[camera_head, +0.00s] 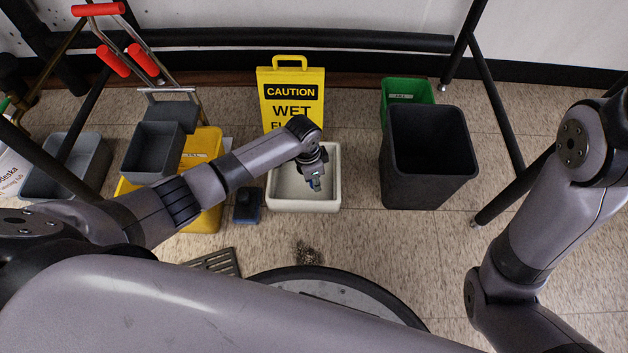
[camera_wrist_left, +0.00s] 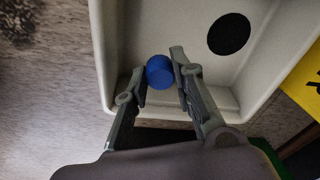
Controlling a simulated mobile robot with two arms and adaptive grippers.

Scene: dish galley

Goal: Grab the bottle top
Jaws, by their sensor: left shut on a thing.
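The bottle top is a small blue cylinder (camera_wrist_left: 160,71) in the left wrist view. It sits between the two fingertips of my left gripper (camera_wrist_left: 158,68), which is shut on it. In the head view my left gripper (camera_head: 316,184) points down over the cream basin (camera_head: 303,206), whose wall also shows in the left wrist view (camera_wrist_left: 100,45). The bottle top is too small and covered to make out clearly in the head view. My right arm shows at the right of the head view, but its gripper is out of the picture.
A black bin (camera_head: 428,160) stands right of the basin, with a green bin (camera_head: 405,90) behind it. A yellow caution sign (camera_head: 291,92) stands behind the basin. A yellow mop bucket (camera_head: 205,150) is at left. A dark round spot (camera_wrist_left: 229,34) marks the basin floor.

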